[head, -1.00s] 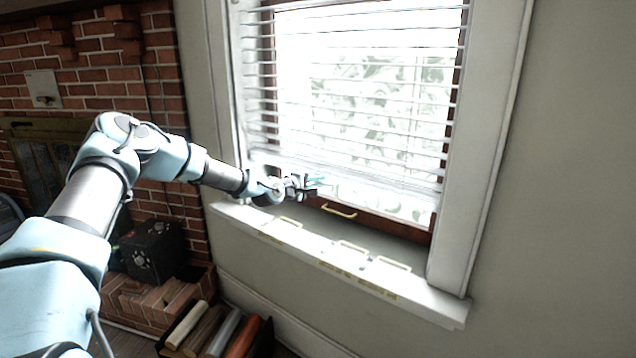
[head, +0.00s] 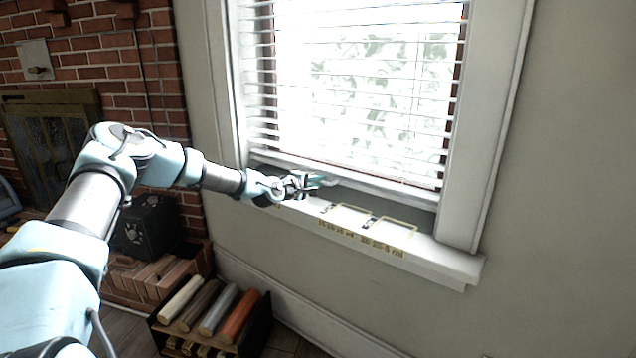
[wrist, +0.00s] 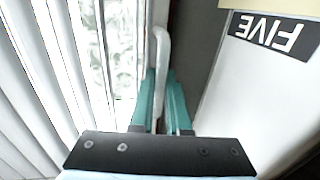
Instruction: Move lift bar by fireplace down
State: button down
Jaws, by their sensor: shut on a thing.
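The lift bar (head: 385,191) is the white bottom rail of the window blind. It is low in the window, just above the sill. My gripper (head: 314,182) is at its left part, shut on a small white grip that appears to belong to the bar. In the wrist view, this white piece (wrist: 163,45) stands between the teal fingers of my gripper (wrist: 160,88). The fingers hide its lower end.
Yellow-lined switches or outlines (head: 350,212) and lettering lie on the white sill (head: 455,262) below the bar. A brick fireplace (head: 165,75) is at the left. A rack of rolls (head: 215,315) stands on the floor.

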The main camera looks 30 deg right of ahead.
jog(key=c, duration=0.9)
grip_release()
jog(key=shift+a, duration=0.1)
jog(key=v, duration=1)
jog(key=shift+s+a+b, duration=0.2)
jog(key=shift+a+b, duration=0.05)
jog(key=shift+b, duration=0.15)
jog(key=shift+r, duration=0.15)
jog(key=shift+c, duration=0.3)
